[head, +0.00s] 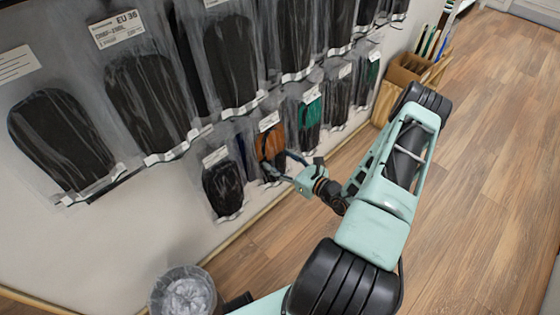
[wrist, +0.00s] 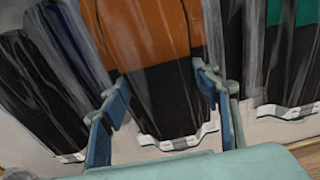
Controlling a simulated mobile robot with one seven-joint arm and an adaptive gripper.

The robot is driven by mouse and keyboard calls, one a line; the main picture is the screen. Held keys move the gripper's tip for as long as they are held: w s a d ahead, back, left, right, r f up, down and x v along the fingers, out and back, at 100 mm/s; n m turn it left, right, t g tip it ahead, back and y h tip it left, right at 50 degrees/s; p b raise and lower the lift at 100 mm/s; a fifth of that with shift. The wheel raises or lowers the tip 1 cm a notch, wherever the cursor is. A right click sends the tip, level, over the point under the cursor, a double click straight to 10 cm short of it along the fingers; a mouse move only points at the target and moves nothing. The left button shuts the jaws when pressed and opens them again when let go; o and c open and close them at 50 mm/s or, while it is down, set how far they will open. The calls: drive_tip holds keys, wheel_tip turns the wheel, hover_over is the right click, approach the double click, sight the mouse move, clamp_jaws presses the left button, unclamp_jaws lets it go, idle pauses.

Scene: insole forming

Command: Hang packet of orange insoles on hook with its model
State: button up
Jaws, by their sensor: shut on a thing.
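The packet of orange insoles (head: 271,143) is at the wall display in the lower row, upright, with a white label at its top. In the wrist view the packet (wrist: 150,32) shows an orange upper part and a dark lower part. My gripper (head: 276,168) is at the lower part of this packet. In the wrist view my gripper (wrist: 162,95) has one finger on each side of the packet, shut on it. The top of the packet and the hook are out of the wrist view, and I cannot make out the hook in the head view.
A packet of black insoles (head: 223,188) hangs to the left, close to my gripper. A packet with green insoles (head: 310,108) hangs to the right. Larger packets fill the row above. A waste bin (head: 161,288) stands below, and a wooden box (head: 398,88) stands at the right.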

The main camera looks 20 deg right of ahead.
drive_tip(key=shift+f, duration=0.1)
idle(0.7)
drive_tip(key=o, duration=1.3)
drive_tip(key=shift+c, duration=0.2)
drive_tip(key=v, duration=1.2)
